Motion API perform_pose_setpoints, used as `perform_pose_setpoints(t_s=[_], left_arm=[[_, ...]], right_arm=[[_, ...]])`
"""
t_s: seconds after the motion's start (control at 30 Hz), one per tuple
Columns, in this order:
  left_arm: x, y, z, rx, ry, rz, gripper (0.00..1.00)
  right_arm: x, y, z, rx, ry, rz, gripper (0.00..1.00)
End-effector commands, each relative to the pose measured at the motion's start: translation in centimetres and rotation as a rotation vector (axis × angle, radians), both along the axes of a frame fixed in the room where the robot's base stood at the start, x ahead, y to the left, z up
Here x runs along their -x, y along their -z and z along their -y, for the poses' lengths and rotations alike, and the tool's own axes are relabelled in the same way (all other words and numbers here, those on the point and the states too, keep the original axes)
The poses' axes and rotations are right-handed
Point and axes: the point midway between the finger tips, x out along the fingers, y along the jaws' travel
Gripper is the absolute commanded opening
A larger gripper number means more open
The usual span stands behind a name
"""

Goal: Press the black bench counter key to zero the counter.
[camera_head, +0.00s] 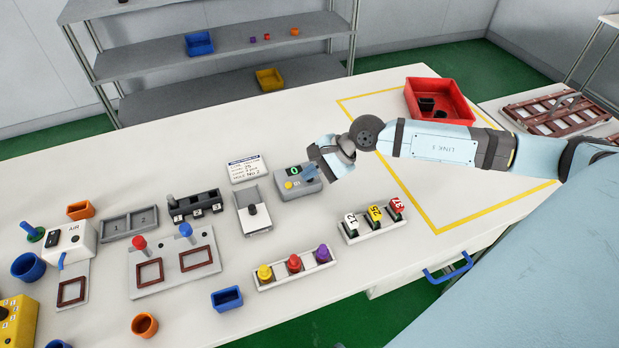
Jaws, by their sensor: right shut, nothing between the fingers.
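The bench counter (284,194) is a small grey box near the middle of the table. Its display (294,170) shows a green 0, and a yellow button (289,185) sits on its top. I cannot make out the black key; the right gripper covers the right part of the counter's top. My right gripper (309,174) is shut and empty, its blue fingertips pointing down at the counter's top. I cannot tell whether they touch it. My left gripper is not in view.
Left of the counter are a grey fixture with a dark knob (254,211) and a label card (245,168). In front stand a rack of coloured knobs (295,270) and a rack of numbered pieces (373,227). A red bin (455,95) is at the back right.

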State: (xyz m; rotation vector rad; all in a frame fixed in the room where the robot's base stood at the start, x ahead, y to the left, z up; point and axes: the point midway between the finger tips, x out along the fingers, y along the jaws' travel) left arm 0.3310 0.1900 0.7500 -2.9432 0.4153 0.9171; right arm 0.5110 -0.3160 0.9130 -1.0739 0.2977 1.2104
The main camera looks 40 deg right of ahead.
Motion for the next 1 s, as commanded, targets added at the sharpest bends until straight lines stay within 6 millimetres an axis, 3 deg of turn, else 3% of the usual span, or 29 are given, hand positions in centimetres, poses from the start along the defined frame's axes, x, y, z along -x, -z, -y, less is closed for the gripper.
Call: perform_pose_setpoints(t_s=[1.0], left_arm=[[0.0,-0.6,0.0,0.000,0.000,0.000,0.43]], right_arm=[[0.0,-1.8,0.0,0.000,0.000,0.000,0.00]])
